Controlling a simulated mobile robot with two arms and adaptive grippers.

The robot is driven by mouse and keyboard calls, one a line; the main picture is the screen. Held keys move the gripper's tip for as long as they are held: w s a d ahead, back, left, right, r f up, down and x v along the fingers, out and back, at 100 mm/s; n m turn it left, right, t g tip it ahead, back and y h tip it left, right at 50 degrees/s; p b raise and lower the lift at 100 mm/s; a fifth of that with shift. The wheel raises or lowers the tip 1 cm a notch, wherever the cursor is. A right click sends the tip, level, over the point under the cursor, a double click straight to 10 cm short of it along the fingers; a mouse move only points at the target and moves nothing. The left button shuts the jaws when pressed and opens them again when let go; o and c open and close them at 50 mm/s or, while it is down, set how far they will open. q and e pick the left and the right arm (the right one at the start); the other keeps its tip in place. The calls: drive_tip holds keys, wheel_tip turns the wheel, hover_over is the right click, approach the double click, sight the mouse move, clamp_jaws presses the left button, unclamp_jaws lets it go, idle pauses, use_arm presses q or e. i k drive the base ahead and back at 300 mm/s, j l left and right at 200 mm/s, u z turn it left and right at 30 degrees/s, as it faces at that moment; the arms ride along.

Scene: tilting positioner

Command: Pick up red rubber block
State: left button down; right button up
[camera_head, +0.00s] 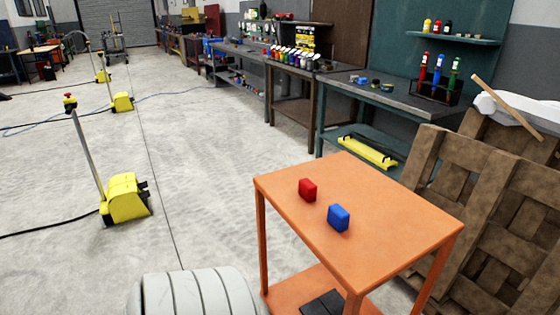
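The red rubber block (308,190) stands on the orange table (375,205), left of the middle of its top. A blue block (338,218) stands close by, to the right and nearer to me, with a small gap between them. Nothing touches or covers the red block. Neither of my grippers shows in the head view. A pale grey ribbed rounded shape shows at the bottom edge, left of the table; I cannot tell what it is.
Wooden pallets (480,215) lean close to the table's right side. Workbenches (385,95) with bottles and tools line the wall behind. Yellow machines (125,198) with cables stand on the floor at left. A dark flat thing (324,303) lies on the lower shelf.

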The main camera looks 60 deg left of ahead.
sight(307, 190)
drive_tip(key=u, duration=1.9)
